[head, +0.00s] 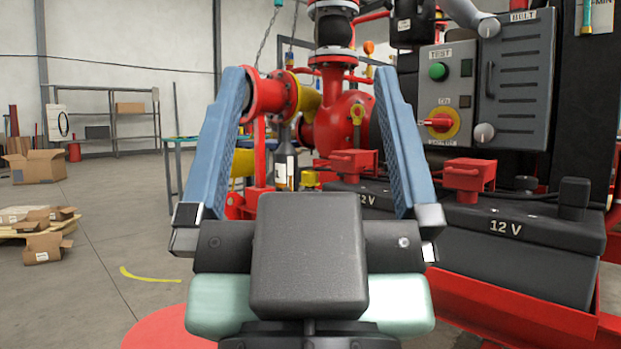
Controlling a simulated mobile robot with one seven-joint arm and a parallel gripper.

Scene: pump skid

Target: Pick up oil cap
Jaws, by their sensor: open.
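My gripper (310,74) is in the middle of the head view, its two blue fingers pointing up and spread wide apart. Nothing is held between them. Beyond the fingers is the red pump body (335,122) with its flanged pipes. A small yellow cap-like part (310,178) shows low between the fingers, just above my gripper's dark body. I cannot tell for sure whether it is the oil cap. A yellow fitting (358,112) sits on the pump's front. A dark bottle-shaped thing with a white label (283,160) stands left of the small yellow part.
Black 12 V batteries (490,232) with red terminal covers (468,174) stand at right on a red frame. A grey control box (487,85) with a green button and a red switch is above them. Cardboard boxes (36,166) lie at left. The floor between is mostly open.

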